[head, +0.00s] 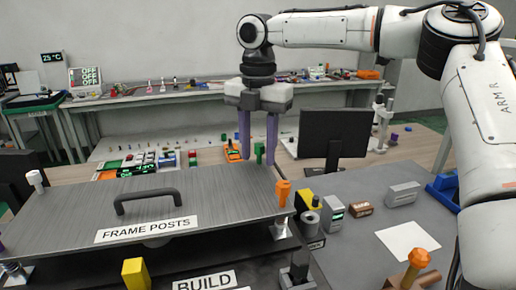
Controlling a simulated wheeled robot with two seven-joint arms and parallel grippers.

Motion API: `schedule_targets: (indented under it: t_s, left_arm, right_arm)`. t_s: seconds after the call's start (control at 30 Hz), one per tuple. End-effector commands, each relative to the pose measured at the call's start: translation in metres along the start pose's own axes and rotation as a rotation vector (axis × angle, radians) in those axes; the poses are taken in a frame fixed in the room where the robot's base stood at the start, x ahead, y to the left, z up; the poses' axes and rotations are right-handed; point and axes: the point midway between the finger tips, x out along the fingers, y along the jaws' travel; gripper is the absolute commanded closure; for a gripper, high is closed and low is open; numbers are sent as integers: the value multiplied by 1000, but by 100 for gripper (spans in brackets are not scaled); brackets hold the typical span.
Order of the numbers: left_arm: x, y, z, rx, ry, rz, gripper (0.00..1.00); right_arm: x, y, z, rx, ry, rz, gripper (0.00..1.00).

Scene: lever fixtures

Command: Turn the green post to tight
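The green post (259,152) stands upright at the back right of the grey metal plate labelled FRAME POSTS (215,195). My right gripper (257,161) reaches down from above with its two purple fingers apart. The green post shows between the fingers, with a gap visible on each side. I cannot tell how deep the fingertips sit relative to the post. The foot of the post is hidden or too small to make out. No tight marking is readable near it. My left gripper is not in view.
An orange post (283,190), a white post (36,180) and a yellow post (135,272) stand around the plate. A dark handle (147,200) rises from it. A black monitor (334,135) stands right of the gripper. Small boxes and rolls crowd the plate's right side.

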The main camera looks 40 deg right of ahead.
Motion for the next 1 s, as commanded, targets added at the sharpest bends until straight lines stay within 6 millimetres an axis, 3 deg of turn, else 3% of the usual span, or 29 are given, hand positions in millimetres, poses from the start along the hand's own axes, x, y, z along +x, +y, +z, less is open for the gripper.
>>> schedule_targets:
  t_s: [0.07, 0.27, 0.67, 1.0]
  left_arm:
    - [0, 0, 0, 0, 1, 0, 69]
    - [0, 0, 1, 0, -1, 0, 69]
    - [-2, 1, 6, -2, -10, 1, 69]
    - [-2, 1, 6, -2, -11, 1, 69]
  right_arm:
    - [0, 0, 0, 0, 0, 0, 65]
    - [0, 0, 0, 0, 0, 0, 99]
    - [-1, 0, 0, 59, -1, 0, 100]
    - [-1, 2, 1, 307, -2, 0, 100]
